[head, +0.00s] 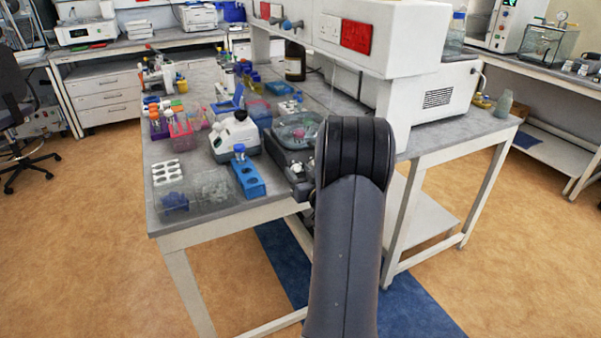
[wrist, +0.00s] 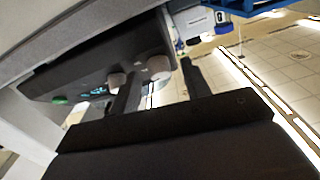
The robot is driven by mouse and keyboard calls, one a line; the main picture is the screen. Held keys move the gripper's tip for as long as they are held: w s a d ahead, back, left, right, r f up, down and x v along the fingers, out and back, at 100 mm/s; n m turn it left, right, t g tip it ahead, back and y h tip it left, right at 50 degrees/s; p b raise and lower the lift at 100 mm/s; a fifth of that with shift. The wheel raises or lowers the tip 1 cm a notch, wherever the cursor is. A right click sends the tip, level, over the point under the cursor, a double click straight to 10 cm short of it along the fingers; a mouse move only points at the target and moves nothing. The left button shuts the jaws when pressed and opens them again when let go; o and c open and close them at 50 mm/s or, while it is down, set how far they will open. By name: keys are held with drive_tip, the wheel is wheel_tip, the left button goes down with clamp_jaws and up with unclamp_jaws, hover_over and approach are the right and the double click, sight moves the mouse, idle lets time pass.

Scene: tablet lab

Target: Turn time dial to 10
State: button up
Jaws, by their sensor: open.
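A dark grey device (head: 287,157) with a clear tray on top stands at the front edge of the lab bench. In the wrist view its front panel (wrist: 85,75) carries two pale round dials, one on the left (wrist: 117,81) and one on the right (wrist: 160,67). Cyan digits (wrist: 98,90) and a green light (wrist: 60,100) show beside them. I cannot read the digits, the dial labels or which dial sets time. My gripper (wrist: 160,88) is open, with the right dial showing between its fingers. The left finger partly overlaps the left dial. Contact cannot be told.
On the bench (head: 265,205), a blue tube rack (head: 247,181), a white instrument (head: 234,138) and a clear box (head: 210,190) crowd the area left of the device. A large white unit (head: 430,90) stands at right. The floor in front is open.

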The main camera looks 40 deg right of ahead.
drive_tip(key=shift+c, duration=0.2)
drive_tip(key=c, duration=0.9)
drive_tip(key=shift+c, duration=0.2)
drive_tip(key=shift+d+n, duration=0.1)
drive_tip(key=shift+n, duration=0.2)
drive_tip(key=shift+d+n+y+b, duration=0.15)
drive_tip(key=shift+n+y+b, duration=0.7)
drive_tip(key=shift+n, duration=0.35)
drive_tip(key=n+y, duration=0.2)
drive_tip(key=n, duration=0.1)
drive_tip(key=shift+d+r+n+y, duration=0.1)
drive_tip(key=shift+d+n+y, duration=0.05)
drive_tip(key=shift+n+y, duration=0.2)
drive_tip(key=n+y, duration=0.1)
drive_tip(key=n, duration=0.1)
drive_tip(key=n+g+y+p, duration=0.1)
drive_tip(key=n+y, duration=0.1)
drive_tip(key=n, duration=0.1)
drive_tip(key=shift+d+r+n+g, duration=0.2)
drive_tip(key=shift+n+g, duration=0.05)
drive_tip(key=shift+g, duration=0.05)
drive_tip(key=shift+d+n+g+y+p, duration=0.1)
drive_tip(key=shift+n+g+y+p, duration=0.75)
drive_tip(key=shift+n, duration=0.75)
